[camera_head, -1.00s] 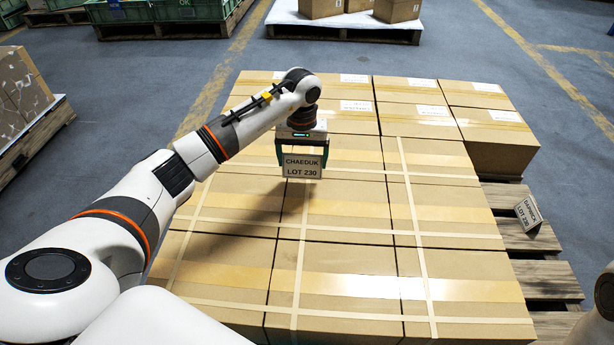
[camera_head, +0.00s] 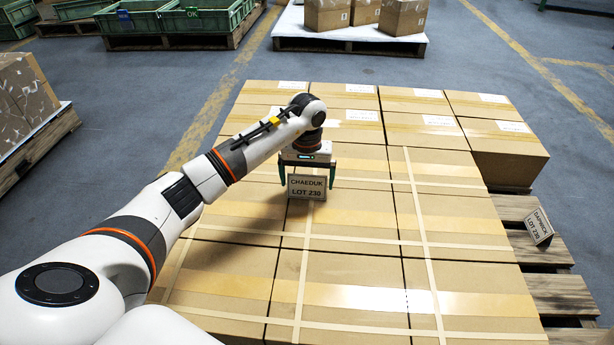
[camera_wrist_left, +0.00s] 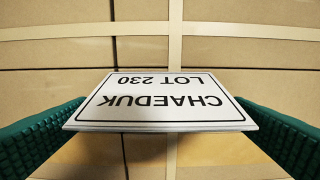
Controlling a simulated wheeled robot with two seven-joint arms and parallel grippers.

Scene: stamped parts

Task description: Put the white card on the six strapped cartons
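The white card (camera_head: 307,187), printed CHAEDUK LOT 230, appears to stand upright on the strapped cartons (camera_head: 350,275), near the back of the strapped block. Pale straps cross these cartons lengthwise and crosswise. My left gripper (camera_head: 308,183) is just above the card, with one teal finger beyond each side edge. Narrow gaps show between fingers and card, so it looks open around it. In the left wrist view, the card (camera_wrist_left: 165,100) lies between the two fingers, its print upside down. The card's contact with the carton tops is hard to see. My right gripper is out of view.
Unstrapped cartons (camera_head: 430,128) with white labels stand behind the strapped ones. A second card (camera_head: 539,228), printed LOT 230, stands on bare pallet slats (camera_head: 555,290) at right. Green crates (camera_head: 205,15) and another carton pallet (camera_head: 350,45) are farther back.

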